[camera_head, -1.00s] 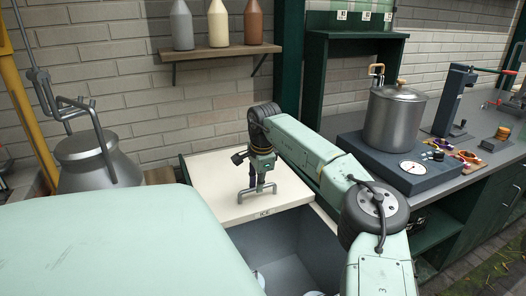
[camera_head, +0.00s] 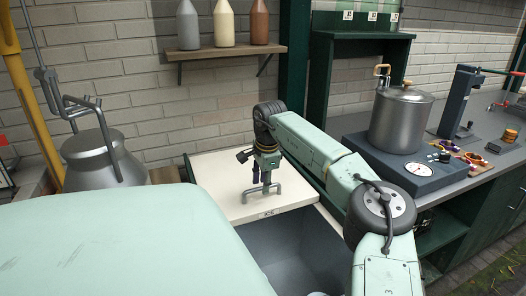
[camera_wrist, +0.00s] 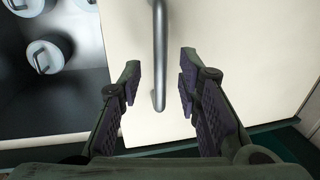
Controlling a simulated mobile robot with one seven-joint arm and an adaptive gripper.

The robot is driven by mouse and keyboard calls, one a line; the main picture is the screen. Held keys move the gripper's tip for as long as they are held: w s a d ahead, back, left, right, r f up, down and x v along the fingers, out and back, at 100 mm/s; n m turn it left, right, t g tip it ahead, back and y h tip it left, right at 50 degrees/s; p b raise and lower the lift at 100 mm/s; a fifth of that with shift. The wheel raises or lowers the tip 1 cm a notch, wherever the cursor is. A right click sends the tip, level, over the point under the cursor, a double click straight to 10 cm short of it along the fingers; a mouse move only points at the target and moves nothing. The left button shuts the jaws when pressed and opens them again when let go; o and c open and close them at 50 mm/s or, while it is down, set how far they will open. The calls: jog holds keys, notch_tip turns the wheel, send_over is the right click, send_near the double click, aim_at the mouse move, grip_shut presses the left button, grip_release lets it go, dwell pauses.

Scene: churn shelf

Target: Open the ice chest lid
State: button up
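The cream ice chest lid (camera_head: 225,192), marked ICE, sits slid back towards the wall. The chest's grey inside (camera_head: 300,250) is uncovered in front of it. A grey bar handle (camera_head: 262,194) stands on the lid near its front edge, and it also shows in the wrist view (camera_wrist: 159,50). My gripper (camera_head: 266,178) is over the handle. In the wrist view my gripper (camera_wrist: 158,85) has its two purple-padded fingers apart, one on each side of the bar, with gaps to it. The fingertips' height against the handle is hard to tell.
Round grey lidded cans (camera_wrist: 45,52) stand inside the chest. A metal churn (camera_head: 95,165) stands at the left. A shelf (camera_head: 220,52) with three bottles hangs above the lid. A steel pot (camera_head: 400,118) stands on a scale on the right counter.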

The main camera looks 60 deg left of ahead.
notch_tip(320, 180, up, 11)
jog(key=d, duration=0.2)
jog(key=shift+s+d, duration=0.15)
dwell(0.6)
